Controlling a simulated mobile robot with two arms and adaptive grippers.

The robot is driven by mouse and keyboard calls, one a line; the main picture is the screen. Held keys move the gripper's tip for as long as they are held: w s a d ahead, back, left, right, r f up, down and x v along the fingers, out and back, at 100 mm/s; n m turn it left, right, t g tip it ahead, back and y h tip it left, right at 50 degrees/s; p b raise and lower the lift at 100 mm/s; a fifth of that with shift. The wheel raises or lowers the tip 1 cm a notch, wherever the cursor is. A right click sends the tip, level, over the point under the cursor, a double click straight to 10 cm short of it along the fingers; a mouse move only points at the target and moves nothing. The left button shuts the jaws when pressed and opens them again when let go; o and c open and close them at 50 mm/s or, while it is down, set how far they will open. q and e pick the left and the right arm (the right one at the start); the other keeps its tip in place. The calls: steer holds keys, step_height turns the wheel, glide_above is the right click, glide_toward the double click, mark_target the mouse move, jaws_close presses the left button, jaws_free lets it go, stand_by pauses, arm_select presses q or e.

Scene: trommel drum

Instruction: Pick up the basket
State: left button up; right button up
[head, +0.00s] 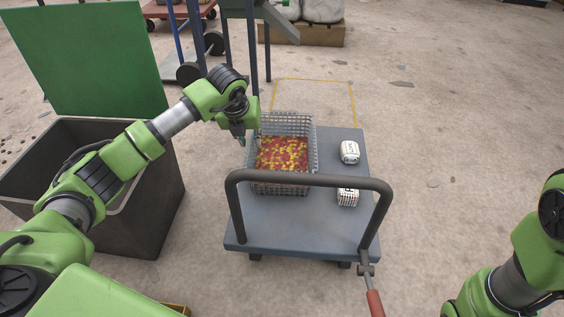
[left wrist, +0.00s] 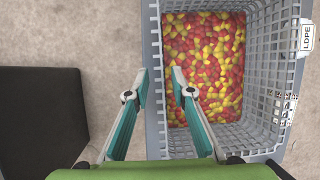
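The basket (head: 287,122) is a grey mesh crate standing on the cart, filled with red and yellow pieces (head: 282,153). My left gripper (head: 243,142) is at its left rim in the head view. In the left wrist view, the open gripper (left wrist: 160,72) has one finger on each side of the basket's left wall (left wrist: 153,40), the right finger over the inside. The fingers look apart from the wall; their height against the rim is hard to tell. My right arm shows at the right edge of the head view, its gripper out of view.
The blue-grey cart (head: 300,222) has a dark handle bar (head: 308,180) in front of the basket. Two white printed items (head: 349,152) sit right of it. A dark bin (head: 150,205) with a green lid (head: 88,58) stands left. Floor right of the cart is clear.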

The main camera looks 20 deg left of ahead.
mark_target(254, 146)
arm_select(q)
steer(key=shift+d+b+x, duration=0.15)
steer(key=shift+b+x, duration=1)
steer(key=shift+d+b+x, duration=0.1)
steer(key=shift+b+x, duration=1.05)
steer(key=shift+w+f+b, duration=0.15)
steer(key=shift+f+b, duration=0.2)
steer(key=shift+f, duration=0.1)
steer(key=shift+a+r, duration=0.1)
jaws_close()
steer(key=shift+r, duration=0.15)
